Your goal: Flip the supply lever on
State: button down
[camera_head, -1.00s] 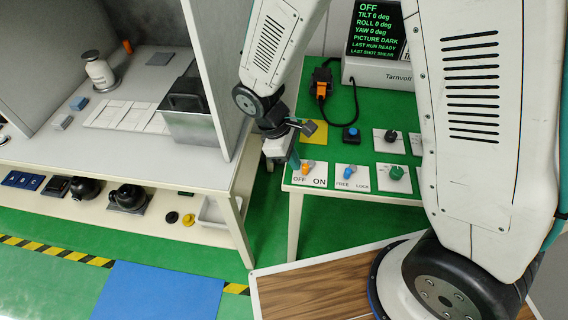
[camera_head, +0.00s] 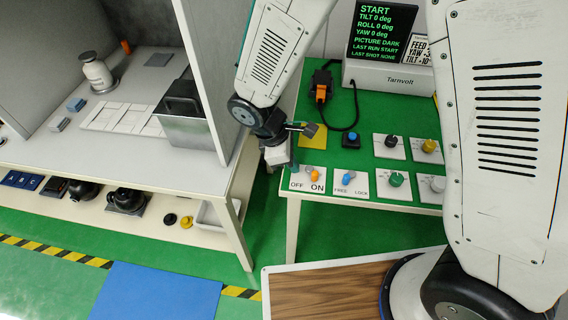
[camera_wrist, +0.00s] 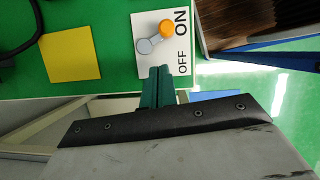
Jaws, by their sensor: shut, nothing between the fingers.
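The supply lever (camera_head: 314,175) has an orange tip and sits on a white plate (camera_head: 297,185) marked OFF and ON, at the green table's front left corner. Its tip leans toward ON. The wrist view shows the orange tip (camera_wrist: 166,27) on the ON side of its grey base. My gripper (camera_wrist: 158,72) has its teal fingers shut and empty, over the plate's edge on the OFF side, apart from the lever's tip. In the head view, my wrist partly hides the fingers. The screen (camera_head: 383,42) reads START.
A blue FREE/LOCK lever (camera_head: 348,178) and a green knob (camera_head: 396,180) stand right of the supply lever. A yellow square (camera_head: 313,138) lies behind it. A grey-walled bench (camera_head: 160,175) stands at left, with a floor gap between.

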jog(key=s+v, duration=0.2)
jog(key=v, duration=0.7)
jog(key=shift+r, duration=0.5)
jog(key=s+d+r+m+y, duration=0.1)
jog(key=s+d+r+m, duration=0.3)
jog(key=d+r+m, duration=0.1)
jog(key=s+d+r+m+g+y, duration=0.1)
jog(key=s+d+r+m, duration=0.3)
jog(key=d, duration=0.3)
jog(key=shift+d+r+m, duration=0.4)
jog(key=shift+r, duration=0.2)
jog(key=c, duration=2.1)
grip_release()
jog(key=s+d+r+m+t, duration=0.1)
jog(key=s+d+r+m, duration=0.1)
jog(key=d, duration=0.1)
jog(key=s+d+r+m+t+y, duration=0.1)
jog(key=s+d+r+m, duration=0.1)
jog(key=d, duration=0.1)
jog(key=s+d+r+m+y, duration=0.1)
jog(key=s+d+r+m, duration=0.1)
jog(key=s+d, duration=0.1)
jog(key=shift+s+d+r+t, duration=0.15)
jog(key=shift+d+r+t, duration=0.2)
jog(key=shift+t, duration=0.05)
jog(key=o, duration=0.7)
jog(key=shift+d+m, duration=0.2)
jog(key=shift+m, duration=0.1)
jog(key=shift+c, duration=0.2)
